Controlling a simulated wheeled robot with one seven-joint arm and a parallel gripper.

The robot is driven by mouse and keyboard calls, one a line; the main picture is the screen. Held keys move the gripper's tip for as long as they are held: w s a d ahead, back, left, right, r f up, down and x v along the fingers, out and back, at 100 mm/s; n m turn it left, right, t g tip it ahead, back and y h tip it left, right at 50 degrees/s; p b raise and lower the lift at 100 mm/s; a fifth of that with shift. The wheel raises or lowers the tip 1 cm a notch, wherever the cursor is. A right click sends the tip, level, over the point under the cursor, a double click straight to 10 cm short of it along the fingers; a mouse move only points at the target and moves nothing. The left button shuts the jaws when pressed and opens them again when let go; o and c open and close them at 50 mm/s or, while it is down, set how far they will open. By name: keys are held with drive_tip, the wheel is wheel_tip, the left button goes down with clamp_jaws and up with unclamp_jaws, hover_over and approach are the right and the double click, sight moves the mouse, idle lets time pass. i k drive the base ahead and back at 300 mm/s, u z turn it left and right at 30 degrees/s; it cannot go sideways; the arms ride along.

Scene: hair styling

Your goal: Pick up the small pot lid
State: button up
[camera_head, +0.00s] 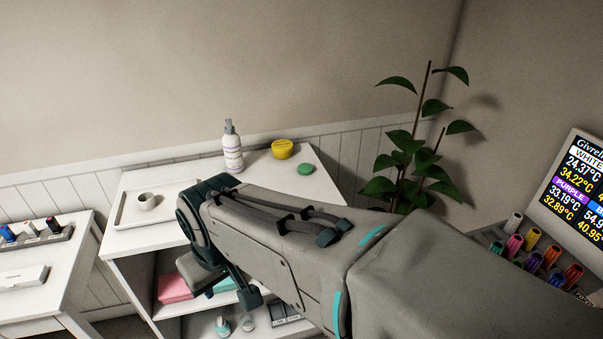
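A small green disc (306,169) lies flat on the right part of the white cabinet top. It may be the pot lid, but I cannot tell for sure. A yellow round tub (282,149) stands just behind it to the left. A small pale pot (147,201) stands on the white tray (126,217) at the left of the same top. My arm crosses the picture from the lower right. My gripper end (244,292) hangs in front of the cabinet, partly hidden by my arm, apart from the disc. Its fingers cannot be made out clearly.
A white pump bottle (232,147) stands left of the yellow tub. Shelves below hold a pink block (174,289) and small bottles. A plant (405,160) stands right of the cabinet. A side table (25,300), a screen (574,190) and colored tubes (533,240) flank it.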

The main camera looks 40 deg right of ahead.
sight(304, 168)
drive_tip(key=u, duration=0.25)
drive_tip(key=k, duration=0.25)
drive_tip(key=z, duration=1.3)
drive_tip(key=i, duration=1.05)
drive_tip(key=z, duration=0.15)
